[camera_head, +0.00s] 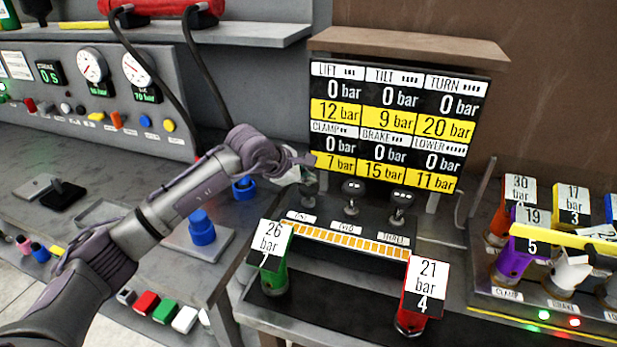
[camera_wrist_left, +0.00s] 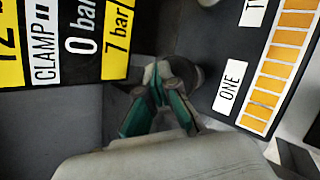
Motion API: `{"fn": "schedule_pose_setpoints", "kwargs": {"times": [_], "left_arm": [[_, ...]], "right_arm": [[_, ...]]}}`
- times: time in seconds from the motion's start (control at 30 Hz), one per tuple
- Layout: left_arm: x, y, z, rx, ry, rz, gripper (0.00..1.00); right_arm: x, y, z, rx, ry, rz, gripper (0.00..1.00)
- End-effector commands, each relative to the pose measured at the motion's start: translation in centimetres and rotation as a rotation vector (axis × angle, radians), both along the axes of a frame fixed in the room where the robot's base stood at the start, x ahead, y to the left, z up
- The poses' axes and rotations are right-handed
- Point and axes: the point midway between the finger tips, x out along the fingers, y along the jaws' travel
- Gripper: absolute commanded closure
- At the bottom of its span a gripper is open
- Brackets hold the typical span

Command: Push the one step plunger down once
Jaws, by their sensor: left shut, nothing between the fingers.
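The ONE plunger (camera_head: 308,193) is a dark knob on a stem, behind its white "ONE" label on the step panel, left of the other two plungers. My left gripper (camera_head: 309,165) is shut and empty, its fingertips at the top of this plunger and hiding part of it. In the left wrist view the shut fingers (camera_wrist_left: 160,75) overlap the dark round plunger (camera_wrist_left: 188,75); whether they touch it I cannot tell. The ONE label (camera_wrist_left: 230,87) is to their right. My right gripper is in neither view.
The TWO plunger (camera_head: 352,197) and THREE plunger (camera_head: 399,207) stand to the right. A display board (camera_head: 396,125) rises behind. Green (camera_head: 275,272) and red (camera_head: 411,305) tagged pieces stand in front. A blue knob (camera_head: 201,228) is below my left arm.

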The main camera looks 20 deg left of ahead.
Motion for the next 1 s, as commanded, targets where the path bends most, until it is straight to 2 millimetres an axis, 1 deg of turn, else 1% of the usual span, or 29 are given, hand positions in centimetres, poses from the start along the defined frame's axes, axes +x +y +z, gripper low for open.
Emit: {"fn": "schedule_pose_setpoints", "kwargs": {"times": [0.03,1.0], "left_arm": [[-0.1,0.1,-0.4,0.003,0.006,0.001,1.0],[-0.1,0.1,-1.4,0.003,0.008,0.001,1.0]], "right_arm": [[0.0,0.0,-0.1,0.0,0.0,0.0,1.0],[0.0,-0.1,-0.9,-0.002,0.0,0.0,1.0]]}}
